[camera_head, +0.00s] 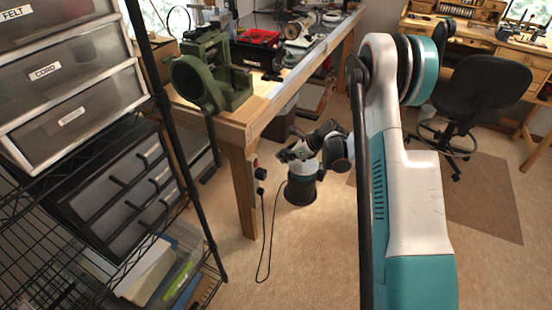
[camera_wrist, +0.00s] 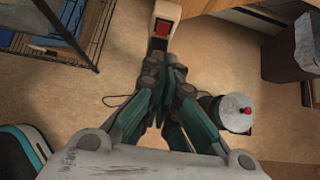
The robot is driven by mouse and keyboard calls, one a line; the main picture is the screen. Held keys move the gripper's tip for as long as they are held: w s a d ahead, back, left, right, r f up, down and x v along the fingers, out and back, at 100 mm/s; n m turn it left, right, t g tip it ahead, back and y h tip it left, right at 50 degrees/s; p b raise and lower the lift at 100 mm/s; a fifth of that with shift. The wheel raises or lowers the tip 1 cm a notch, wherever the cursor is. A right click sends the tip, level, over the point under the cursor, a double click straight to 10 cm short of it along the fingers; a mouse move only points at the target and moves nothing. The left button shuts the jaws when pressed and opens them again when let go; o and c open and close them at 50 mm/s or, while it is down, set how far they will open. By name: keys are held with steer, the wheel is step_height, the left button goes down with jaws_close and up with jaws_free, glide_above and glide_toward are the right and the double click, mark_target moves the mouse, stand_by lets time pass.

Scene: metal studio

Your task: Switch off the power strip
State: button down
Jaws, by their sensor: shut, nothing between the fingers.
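The power strip (camera_head: 257,170) is fixed upright to the wooden bench leg, with a small red switch (camera_head: 256,162) near its top and a dark plug lower down. In the wrist view the pale end of the strip (camera_wrist: 166,9) shows at the top centre, with the red switch (camera_wrist: 162,28) facing me. My gripper (camera_head: 283,156) is just right of the strip in the head view. In the wrist view its closed, empty fingers (camera_wrist: 158,62) point at the strip just below the switch. I cannot tell whether they touch it, or which way the switch is set.
A black cord (camera_head: 264,245) hangs from the strip to the floor. A wire rack (camera_head: 190,130) with drawers stands left. An office chair (camera_head: 480,95) stands right. A bin (camera_wrist: 290,60) shows in the wrist view.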

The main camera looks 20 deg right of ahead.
steer(key=shift+v, duration=1.1)
steer(key=shift+w+a, duration=0.1)
steer(key=s+a+r+n+h, duration=0.1)
steer(key=s+a+r+n, duration=0.3)
steer(key=r, duration=0.4)
steer(key=s+a+r+n+h, duration=0.1)
steer(key=s+r+n, duration=0.4)
steer(key=r, duration=0.3)
steer(key=s+a+r+n+h, duration=0.1)
steer(key=s+a+r+n, duration=0.3)
steer(key=r, duration=0.4)
steer(key=s+r+n+t+h, duration=0.1)
steer(key=s+r+n+h, duration=0.2)
steer(key=s+n, duration=1.1)
steer(key=shift+s+r, duration=0.7)
steer(key=shift+s, duration=3.75)
steer(key=shift+d, duration=0.1)
